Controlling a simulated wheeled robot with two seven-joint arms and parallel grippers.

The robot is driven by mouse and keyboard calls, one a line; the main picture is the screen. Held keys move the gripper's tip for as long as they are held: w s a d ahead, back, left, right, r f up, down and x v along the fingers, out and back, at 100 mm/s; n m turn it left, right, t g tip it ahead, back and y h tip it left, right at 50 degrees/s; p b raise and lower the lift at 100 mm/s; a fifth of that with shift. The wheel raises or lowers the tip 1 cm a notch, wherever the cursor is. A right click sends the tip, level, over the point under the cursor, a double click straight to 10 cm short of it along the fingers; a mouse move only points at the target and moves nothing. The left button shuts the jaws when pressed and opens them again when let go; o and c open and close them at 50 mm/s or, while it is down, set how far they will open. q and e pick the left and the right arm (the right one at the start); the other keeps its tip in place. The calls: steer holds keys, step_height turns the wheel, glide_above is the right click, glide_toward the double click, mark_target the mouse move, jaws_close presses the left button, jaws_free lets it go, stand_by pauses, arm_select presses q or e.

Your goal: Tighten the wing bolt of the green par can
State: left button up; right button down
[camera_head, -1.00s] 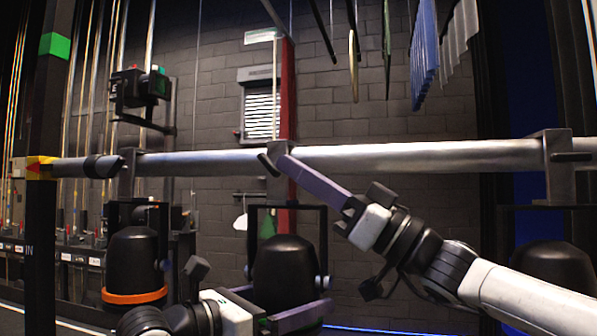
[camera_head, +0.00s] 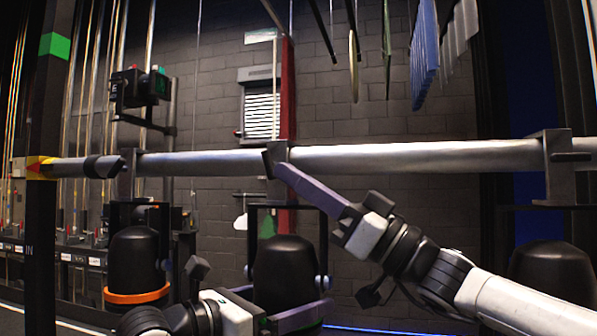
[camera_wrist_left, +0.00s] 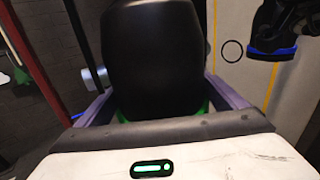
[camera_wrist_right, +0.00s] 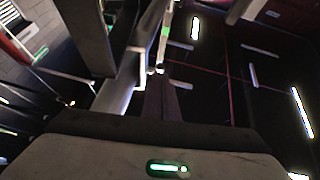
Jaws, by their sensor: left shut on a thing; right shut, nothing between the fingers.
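The green par can (camera_head: 284,270) is a black can hanging in a yoke from the pipe. Its green ring (camera_wrist_left: 121,116) shows in the left wrist view. My left gripper (camera_head: 322,296) is shut on the can's lower part, one finger on each side. The can's clamp (camera_head: 278,188) sits on the pipe. Its wing bolt (camera_head: 267,162) is a dark bar, steeply tilted, at the clamp's front. My right gripper (camera_head: 277,167) is shut and empty, its purple fingertips right beside the wing bolt. I cannot tell whether they touch. The fingers also show in the right wrist view (camera_wrist_right: 162,98).
The silver pipe (camera_head: 420,156) runs across the view. An orange-ringed par can (camera_head: 136,262) hangs to the left. Another can (camera_head: 552,270) hangs at the right under a clamp (camera_head: 556,170). A dark post (camera_head: 42,230) stands at the left.

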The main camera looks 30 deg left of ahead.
mark_target(273, 199)
steer(key=shift+a+f, duration=0.85)
steer(key=shift+f, duration=0.15)
steer(key=shift+s+a+f, duration=0.1)
steer(key=shift+a+f, duration=0.1)
steer(key=shift+a, duration=0.3)
steer(key=shift+s+a+f, duration=0.1)
steer(key=shift+a+f, duration=0.1)
steer(key=shift+a, duration=0.4)
steer(key=v, duration=1.2)
steer(key=shift+f, duration=0.1)
arm_select(q)
steer(key=o, duration=1.8)
